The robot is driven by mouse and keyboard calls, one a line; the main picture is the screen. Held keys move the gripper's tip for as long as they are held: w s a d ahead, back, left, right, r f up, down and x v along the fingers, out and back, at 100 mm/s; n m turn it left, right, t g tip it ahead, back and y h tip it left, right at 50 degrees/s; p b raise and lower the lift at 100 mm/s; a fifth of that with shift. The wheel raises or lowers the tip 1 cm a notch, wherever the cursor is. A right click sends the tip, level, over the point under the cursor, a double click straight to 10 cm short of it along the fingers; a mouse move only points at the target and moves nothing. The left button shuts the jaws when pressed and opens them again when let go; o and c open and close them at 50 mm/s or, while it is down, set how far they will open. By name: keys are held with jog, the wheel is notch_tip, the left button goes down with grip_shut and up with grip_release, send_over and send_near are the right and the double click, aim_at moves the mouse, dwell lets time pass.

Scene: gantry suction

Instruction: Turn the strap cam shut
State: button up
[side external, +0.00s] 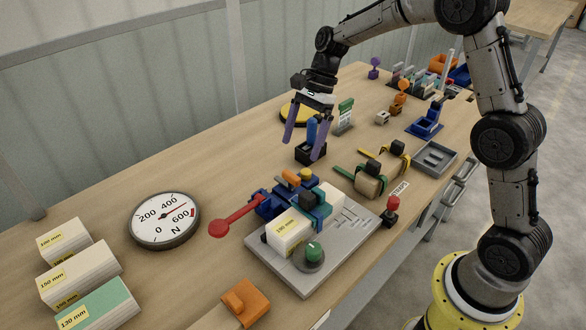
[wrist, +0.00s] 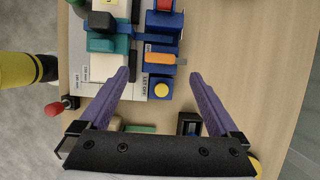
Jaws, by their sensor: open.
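A grey fixture plate (side external: 330,255) carries white blocks, one labelled 130 mm (side external: 288,232), with a teal strap-like band (side external: 316,212) across them. The band also shows in the wrist view (wrist: 108,44), with a black piece (wrist: 102,22) beside it. A blue mechanism (side external: 268,204) has a long red lever (side external: 235,219), an orange bar (side external: 291,178) and a yellow round cap (side external: 306,175). I cannot tell for sure which part is the strap cam. My gripper (side external: 302,150) is open and empty, above and behind the fixture. In the wrist view its fingertips (wrist: 158,74) straddle the yellow cap's side of the fixture.
A black box with a blue piece (side external: 311,150) stands below my gripper. Strapped blocks (side external: 369,182), a red-knobbed stick (side external: 391,208) and a grey tray (side external: 435,158) are to the right. A force dial (side external: 164,220) and stacked blocks (side external: 80,275) are left. Bare table lies behind the dial.

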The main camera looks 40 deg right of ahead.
aim_at(291, 174)
jog(key=x, duration=0.7)
jog(key=shift+a+f, duration=0.15)
jog(key=shift+f, duration=0.1)
jog(key=c, duration=1.4)
jog(key=shift+o, duration=0.2)
